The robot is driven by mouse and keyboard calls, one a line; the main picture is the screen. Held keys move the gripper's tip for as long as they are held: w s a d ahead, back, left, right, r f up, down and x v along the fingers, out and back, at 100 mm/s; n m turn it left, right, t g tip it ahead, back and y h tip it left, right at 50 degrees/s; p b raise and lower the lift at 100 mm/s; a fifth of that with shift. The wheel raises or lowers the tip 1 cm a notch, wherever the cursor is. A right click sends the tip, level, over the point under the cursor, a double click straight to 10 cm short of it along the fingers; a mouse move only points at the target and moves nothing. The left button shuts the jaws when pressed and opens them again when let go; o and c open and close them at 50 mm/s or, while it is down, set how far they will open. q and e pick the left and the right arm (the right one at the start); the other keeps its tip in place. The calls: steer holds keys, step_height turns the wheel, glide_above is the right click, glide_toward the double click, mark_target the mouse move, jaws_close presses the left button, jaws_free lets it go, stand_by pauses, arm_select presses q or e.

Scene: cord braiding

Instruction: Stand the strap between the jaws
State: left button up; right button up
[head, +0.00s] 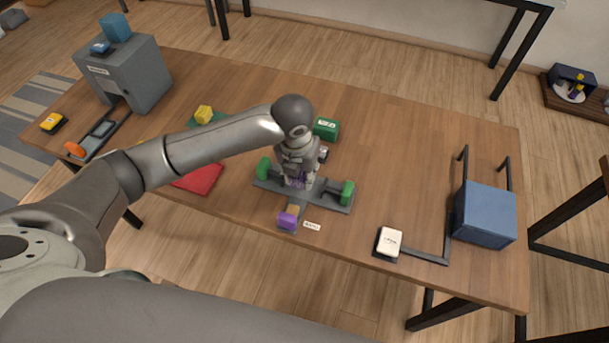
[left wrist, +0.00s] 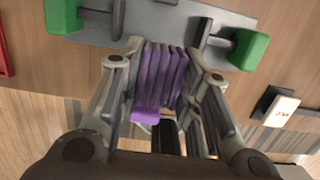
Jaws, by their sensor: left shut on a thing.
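The purple strap (left wrist: 160,72) shows in the left wrist view as several upright folds side by side. My left gripper (left wrist: 163,70) is shut on it, with one finger on each side. In the head view my left gripper (head: 298,178) is over the middle of the grey fixture (head: 328,200), between its two green-ended jaws (head: 264,168) (head: 347,193). The gripper hides most of the strap there. I cannot tell whether the strap touches the plate. A purple piece (head: 288,219) sits at the fixture's front arm. My right gripper is not in view.
A white label (head: 312,226) lies by the fixture. A green box (head: 326,129) is behind it and a red pad (head: 199,178) to its left. A white-topped block (head: 389,241) and blue box (head: 485,214) are at right, a grey cabinet (head: 145,75) at far left.

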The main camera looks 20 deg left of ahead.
mark_target(304, 176)
arm_select(q)
steer(key=w+f, duration=0.2)
steer(key=f, duration=0.1)
steer(key=shift+w, duration=0.3)
steer(key=shift+w+a+f, duration=0.1)
steer(key=shift+w+f, duration=0.2)
steer(key=shift+f, duration=0.05)
step_height(304, 176, down, 3)
steer(key=shift+f+p, duration=0.1)
steer(key=shift+p, duration=0.25)
steer(key=shift+f, duration=0.1)
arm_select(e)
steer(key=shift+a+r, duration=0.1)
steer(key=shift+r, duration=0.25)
arm_select(q)
steer(key=o, duration=1)
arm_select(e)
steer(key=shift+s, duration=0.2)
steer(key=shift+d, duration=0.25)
